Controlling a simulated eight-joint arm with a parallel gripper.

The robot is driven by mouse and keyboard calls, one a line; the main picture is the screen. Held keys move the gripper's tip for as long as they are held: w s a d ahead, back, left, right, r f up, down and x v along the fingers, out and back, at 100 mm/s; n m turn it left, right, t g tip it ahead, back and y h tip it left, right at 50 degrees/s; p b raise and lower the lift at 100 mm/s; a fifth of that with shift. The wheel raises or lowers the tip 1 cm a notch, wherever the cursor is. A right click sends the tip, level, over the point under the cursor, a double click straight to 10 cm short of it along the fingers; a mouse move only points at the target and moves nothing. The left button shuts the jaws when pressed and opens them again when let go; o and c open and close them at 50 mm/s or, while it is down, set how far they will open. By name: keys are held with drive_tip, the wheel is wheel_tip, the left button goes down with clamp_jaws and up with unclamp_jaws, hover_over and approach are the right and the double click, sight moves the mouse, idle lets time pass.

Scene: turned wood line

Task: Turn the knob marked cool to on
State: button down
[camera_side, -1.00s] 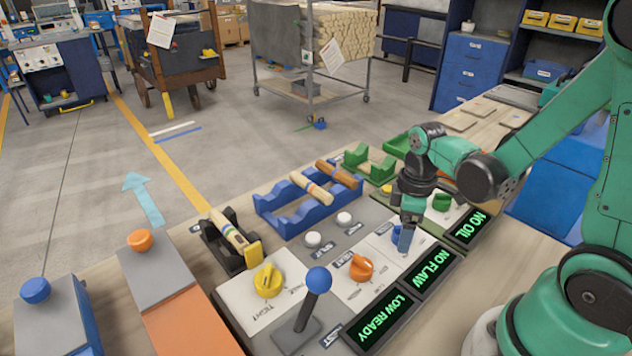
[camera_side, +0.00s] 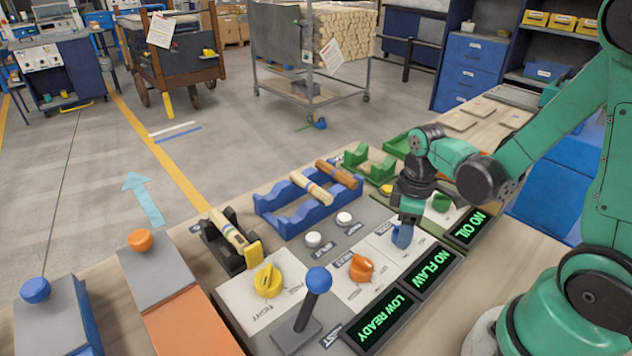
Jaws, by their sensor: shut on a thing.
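A blue knob (camera_side: 402,237) stands on a white panel plate, to the right of the orange knob. My gripper (camera_side: 409,221) comes down onto the blue knob from above and is shut on it, hiding its top. The label beside this knob is partly covered and too small to read surely, so I cannot tell its mark or pointed setting for certain.
A yellow knob (camera_side: 267,280), an orange knob (camera_side: 361,267) and a green knob (camera_side: 442,202) share the panel. A blue-balled lever (camera_side: 318,281) stands in front. Displays read LOW READY (camera_side: 384,321), NO FLAW (camera_side: 432,271) and NO OIL (camera_side: 468,228). A blue rack (camera_side: 285,218) holds turned wood pieces.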

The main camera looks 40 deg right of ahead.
drive_tip(key=m, duration=0.3)
drive_tip(key=shift+m, duration=0.4)
drive_tip(key=m, duration=0.4)
drive_tip(key=shift+a+m, duration=0.1)
drive_tip(key=shift+m, duration=0.2)
drive_tip(key=m, duration=0.4)
drive_tip(key=shift+m, duration=2.4)
drive_tip(key=shift+c, duration=1.7)
unclamp_jaws()
